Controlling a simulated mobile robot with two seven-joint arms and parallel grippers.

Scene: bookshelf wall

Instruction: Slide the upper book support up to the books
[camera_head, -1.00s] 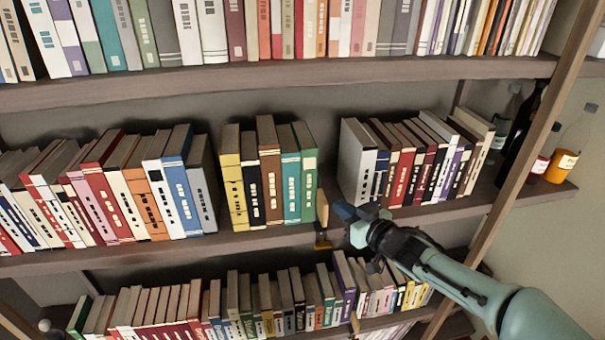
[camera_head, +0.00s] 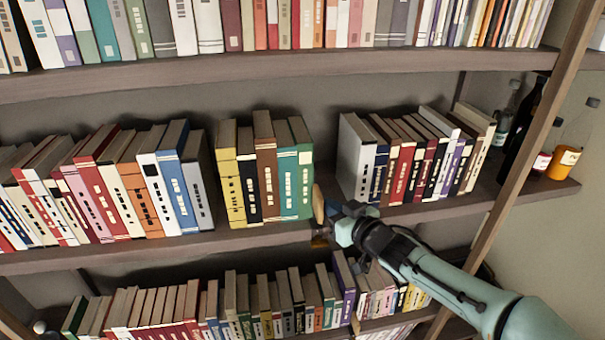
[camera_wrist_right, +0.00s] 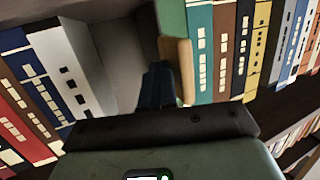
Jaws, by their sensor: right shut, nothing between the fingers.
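The upper book support (camera_head: 318,205) is a narrow wooden upright on the middle shelf. It stands right beside the green book (camera_head: 302,170) that ends the short middle group; any gap there is too small to tell. My right gripper (camera_head: 333,211) is shut and empty at the support's right side, at the shelf front. In the right wrist view the shut fingers (camera_wrist_right: 158,86) lie close against the tan support (camera_wrist_right: 179,68), with the green book (camera_wrist_right: 173,18) behind it; contact is hard to tell. My left gripper is not in view.
A gap separates the support from the right-hand group, which begins with a white book (camera_head: 357,165). Bottles (camera_head: 562,162) stand at the far right behind a slanted wooden post (camera_head: 541,120). A lower support (camera_head: 355,323) is on the bottom shelf.

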